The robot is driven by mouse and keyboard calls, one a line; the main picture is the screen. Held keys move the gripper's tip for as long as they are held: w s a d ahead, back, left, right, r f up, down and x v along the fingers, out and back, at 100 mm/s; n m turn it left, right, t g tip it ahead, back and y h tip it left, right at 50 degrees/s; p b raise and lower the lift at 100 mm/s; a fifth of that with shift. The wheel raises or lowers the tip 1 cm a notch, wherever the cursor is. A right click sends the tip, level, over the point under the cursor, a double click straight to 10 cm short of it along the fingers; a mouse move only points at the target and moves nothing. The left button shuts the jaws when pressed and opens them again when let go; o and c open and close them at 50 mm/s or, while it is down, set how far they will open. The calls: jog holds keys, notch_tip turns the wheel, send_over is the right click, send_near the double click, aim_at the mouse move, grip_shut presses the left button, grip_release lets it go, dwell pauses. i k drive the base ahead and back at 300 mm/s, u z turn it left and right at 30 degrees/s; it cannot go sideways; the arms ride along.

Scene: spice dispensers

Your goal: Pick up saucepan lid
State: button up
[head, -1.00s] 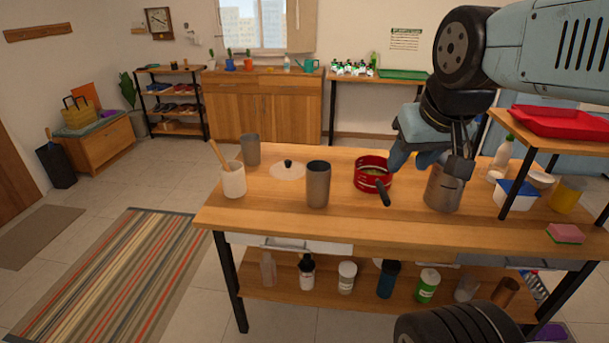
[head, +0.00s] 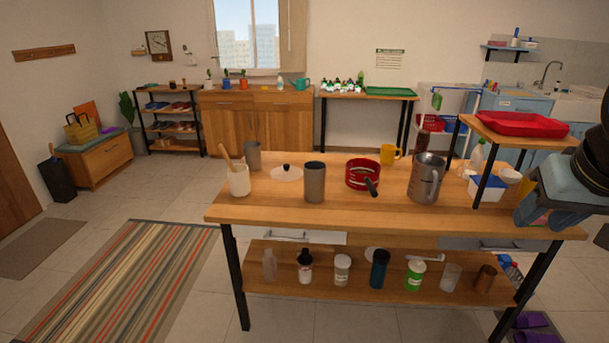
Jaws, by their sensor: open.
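The saucepan lid (head: 287,173) is a pale disc with a dark knob. It lies flat on the wooden table (head: 290,212), between two grey metal cups and toward the back. The red saucepan (head: 362,175) stands uncovered to its right, with its dark handle toward the front. My gripper (head: 535,215) is at the right edge of the view, beyond the table's right part and far from the lid. It is open, and no object shows in it; its fingers are partly unclear.
Near the lid stand a grey cup (head: 315,182), another grey cup (head: 253,156) and a white utensil pot (head: 239,181). A raised shelf with a red tray (head: 522,124) stands at the right end.

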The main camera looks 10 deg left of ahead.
aim_at(287, 173)
jog(key=i, duration=0.8)
jog(key=u, duration=0.65)
jog(key=i, duration=1.25)
jog(key=u, duration=0.7)
jog(key=k, duration=0.85)
jog(key=u, duration=0.15)
jog(key=i, duration=0.9)
jog(key=z, duration=0.1)
